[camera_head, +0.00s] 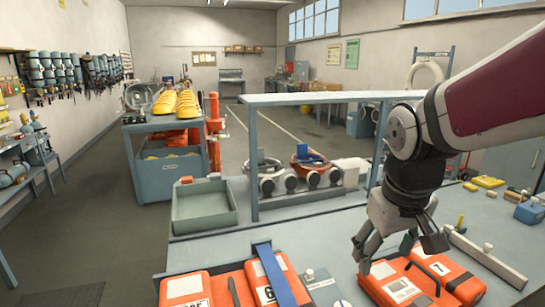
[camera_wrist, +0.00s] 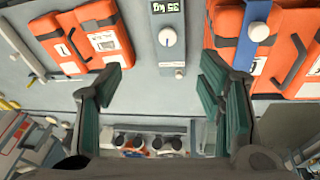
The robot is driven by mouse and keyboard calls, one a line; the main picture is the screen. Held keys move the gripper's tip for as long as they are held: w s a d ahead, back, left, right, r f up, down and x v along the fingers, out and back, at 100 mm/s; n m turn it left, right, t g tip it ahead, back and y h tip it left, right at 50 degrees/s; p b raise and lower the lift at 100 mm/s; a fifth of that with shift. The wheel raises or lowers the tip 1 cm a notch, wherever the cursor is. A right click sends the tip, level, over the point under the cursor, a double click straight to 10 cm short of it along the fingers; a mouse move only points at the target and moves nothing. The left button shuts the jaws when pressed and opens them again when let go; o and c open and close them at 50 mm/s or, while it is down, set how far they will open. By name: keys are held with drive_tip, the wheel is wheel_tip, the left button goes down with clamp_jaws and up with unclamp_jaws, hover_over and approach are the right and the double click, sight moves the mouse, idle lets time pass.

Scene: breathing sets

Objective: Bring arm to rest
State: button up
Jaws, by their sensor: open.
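My gripper (camera_head: 399,247) is at the right in the head view, hanging above the workbench (camera_head: 300,238) with its fingers pointing down. In the wrist view my gripper (camera_wrist: 160,85) shows its fingers wide apart with nothing between them. An orange case with a black strap and white labels (camera_head: 421,280) lies on the bench below and beside the fingers in the head view. It also shows at the upper left in the wrist view (camera_wrist: 85,38). I cannot tell whether a finger touches it.
Two orange cases (camera_head: 187,291) with a blue strap (camera_head: 280,276) lie at front left. A shelf frame (camera_head: 310,98) stands over gauges (camera_head: 290,182) at the bench's back. A grey-green tray (camera_head: 204,207) sits at back left. Small tools and a blue box (camera_head: 530,211) lie at right.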

drive_tip(key=s+r+m+t, duration=0.1)
drive_tip(key=s+r, duration=0.1)
drive_tip(key=s, duration=0.4)
drive_tip(key=s+r+m+t, duration=0.1)
drive_tip(key=s+r, duration=0.1)
drive_tip(key=s, duration=0.5)
drive_tip(key=shift+a+r+t+y, duration=0.2)
drive_tip(key=shift+r+t+y, duration=0.15)
drive_tip(key=shift+t+y, duration=0.05)
idle(1.5)
